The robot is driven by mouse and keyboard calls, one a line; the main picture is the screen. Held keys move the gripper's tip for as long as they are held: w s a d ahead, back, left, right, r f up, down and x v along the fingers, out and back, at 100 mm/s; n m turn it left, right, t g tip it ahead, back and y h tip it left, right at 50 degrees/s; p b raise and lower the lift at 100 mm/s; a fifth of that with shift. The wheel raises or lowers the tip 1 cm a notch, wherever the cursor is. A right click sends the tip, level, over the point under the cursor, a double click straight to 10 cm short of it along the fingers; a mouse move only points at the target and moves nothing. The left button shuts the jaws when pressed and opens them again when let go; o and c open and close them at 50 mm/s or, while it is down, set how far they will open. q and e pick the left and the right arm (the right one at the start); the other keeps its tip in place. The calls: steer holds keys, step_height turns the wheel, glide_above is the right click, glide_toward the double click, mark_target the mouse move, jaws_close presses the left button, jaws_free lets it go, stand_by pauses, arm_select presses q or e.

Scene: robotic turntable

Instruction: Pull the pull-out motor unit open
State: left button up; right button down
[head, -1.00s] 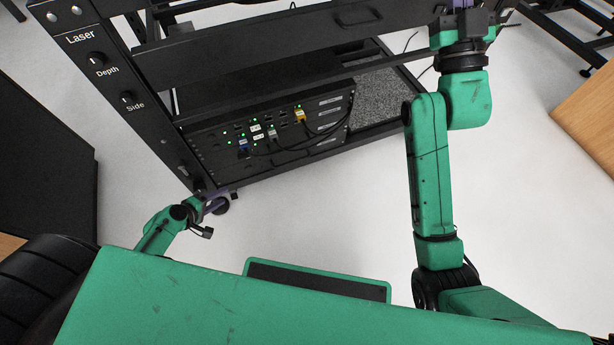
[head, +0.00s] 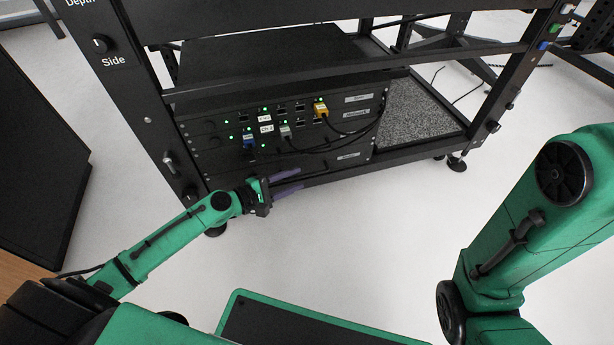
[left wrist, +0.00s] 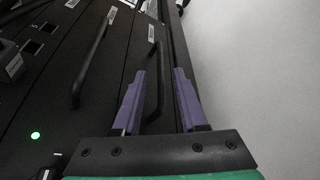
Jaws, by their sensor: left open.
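The black rack unit (head: 290,130) sits low in the frame, with green lights, cables and white labels on its front. The label text is too small to read, so I cannot tell for sure which panel is the motor unit. My left gripper (head: 301,179) is at the lowest panel, its purple fingers open. In the left wrist view, a black bar handle (left wrist: 160,70) on the panel nearest the edge lies between the open fingers (left wrist: 160,72), not clamped. A second handle (left wrist: 90,62) is to the left. The panels look closed. My right gripper is out of view.
The rack's upright post (head: 150,110) with knobs stands left of the unit. A grey textured plate (head: 420,118) lies right of it. Blue, grey and yellow (head: 320,108) plugs with cables hang across the front. The white floor (head: 370,220) before the rack is clear.

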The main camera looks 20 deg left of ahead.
mark_target(307, 175)
arm_select(q)
steer(key=x, duration=0.5)
steer(key=shift+s, duration=0.1)
jaws_close()
stand_by(1.2)
